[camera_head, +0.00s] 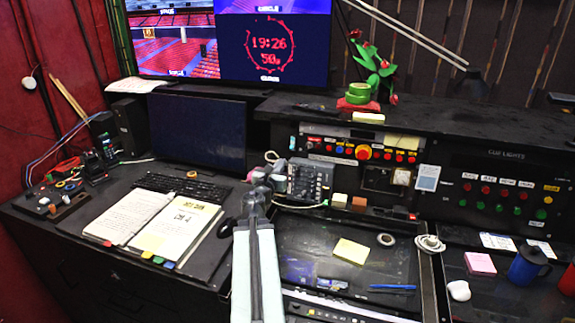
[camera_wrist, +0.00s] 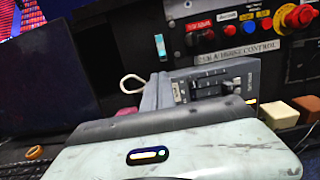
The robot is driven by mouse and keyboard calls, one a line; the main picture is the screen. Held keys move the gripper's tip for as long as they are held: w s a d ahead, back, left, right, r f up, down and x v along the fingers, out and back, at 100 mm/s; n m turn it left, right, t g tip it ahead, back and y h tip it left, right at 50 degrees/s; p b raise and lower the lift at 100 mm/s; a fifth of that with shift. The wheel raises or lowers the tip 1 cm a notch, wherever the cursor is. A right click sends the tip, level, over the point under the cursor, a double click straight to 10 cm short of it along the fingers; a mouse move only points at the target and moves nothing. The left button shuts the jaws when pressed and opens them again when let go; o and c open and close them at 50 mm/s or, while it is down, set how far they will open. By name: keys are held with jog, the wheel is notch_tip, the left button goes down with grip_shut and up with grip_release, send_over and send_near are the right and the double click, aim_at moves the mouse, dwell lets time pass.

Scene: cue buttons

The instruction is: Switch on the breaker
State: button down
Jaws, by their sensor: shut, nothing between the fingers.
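I cannot tell for certain which device is the breaker. A grey box with small switches and knobs (camera_head: 310,180) stands on the desk against the console; it also shows in the wrist view (camera_wrist: 212,84). My gripper (camera_head: 268,174) is shut and empty, just left of this box in the head view; whether it touches the box I cannot tell. My own pale arm part fills the bottom of the wrist view and hides the box's lower part. Above the box, the hoist control panel (camera_head: 335,159) carries coloured buttons and a red knob on a yellow base (camera_head: 363,152).
A cue lights panel (camera_head: 505,190) with red and green buttons is on the right. An open binder (camera_head: 155,222), keyboard (camera_head: 185,187) and dark monitor (camera_head: 198,130) are on the left. A blue mug (camera_head: 527,265) stands far right. Yellow notes (camera_head: 351,251) lie on the front desk.

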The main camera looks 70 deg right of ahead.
aim_at(291, 151)
jog(key=d, duration=0.7)
jog(key=shift+d, duration=0.35)
jog(key=shift+w, duration=0.1)
